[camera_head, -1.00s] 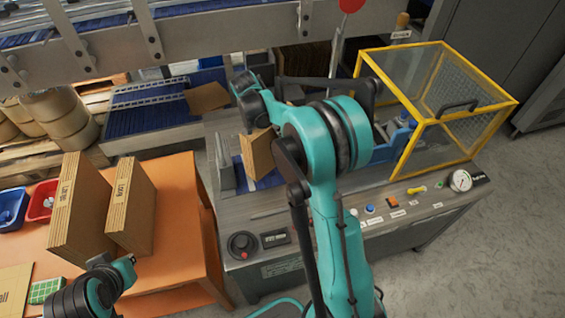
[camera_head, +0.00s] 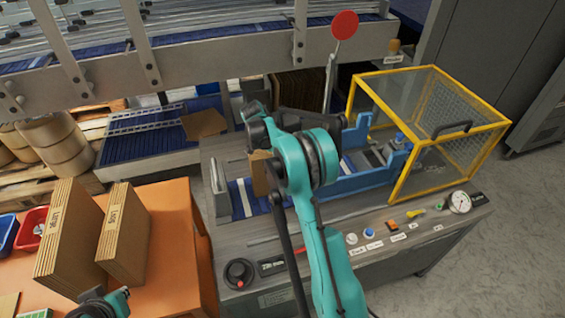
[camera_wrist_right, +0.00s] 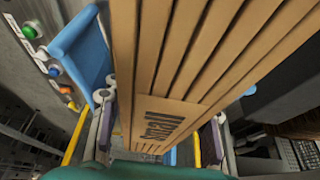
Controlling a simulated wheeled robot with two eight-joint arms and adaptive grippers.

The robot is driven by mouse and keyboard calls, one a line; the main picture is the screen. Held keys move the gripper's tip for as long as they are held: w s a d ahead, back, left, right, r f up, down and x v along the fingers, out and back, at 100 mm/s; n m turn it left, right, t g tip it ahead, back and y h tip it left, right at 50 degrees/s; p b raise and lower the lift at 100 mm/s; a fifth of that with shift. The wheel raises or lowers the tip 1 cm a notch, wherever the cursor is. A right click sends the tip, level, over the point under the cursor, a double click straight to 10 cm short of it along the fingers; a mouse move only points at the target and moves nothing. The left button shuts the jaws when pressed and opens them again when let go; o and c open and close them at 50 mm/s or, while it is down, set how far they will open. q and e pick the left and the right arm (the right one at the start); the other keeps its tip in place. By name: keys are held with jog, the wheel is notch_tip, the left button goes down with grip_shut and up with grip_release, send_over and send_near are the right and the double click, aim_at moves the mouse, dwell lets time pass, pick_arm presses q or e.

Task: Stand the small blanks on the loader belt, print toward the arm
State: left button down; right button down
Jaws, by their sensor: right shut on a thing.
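My right gripper (camera_wrist_right: 160,135) is shut on a bundle of tan cardboard blanks (camera_wrist_right: 185,60), one finger on each side of it in the right wrist view. The bundle's dark print, ending in "all", faces the wrist camera. In the head view the bundle (camera_head: 260,173) is upright over the blue loader belt (camera_head: 243,199), partly hidden by my right arm. I cannot tell whether its lower edge touches the belt. My left gripper (camera_head: 106,303) is at the bottom edge, cut off, so its fingers do not show clearly.
Two thick bundles marked "LARGE" (camera_head: 70,240) (camera_head: 124,235) stand on the orange table (camera_head: 172,225). A metal plate (camera_head: 219,188) stands at the belt's left end. A yellow-framed guard (camera_head: 440,135) and a blue bracket (camera_head: 365,175) are right of the belt.

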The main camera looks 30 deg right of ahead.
jog(key=shift+f, duration=0.35)
jog(key=c, duration=0.7)
grip_release()
jog(key=shift+c, duration=0.2)
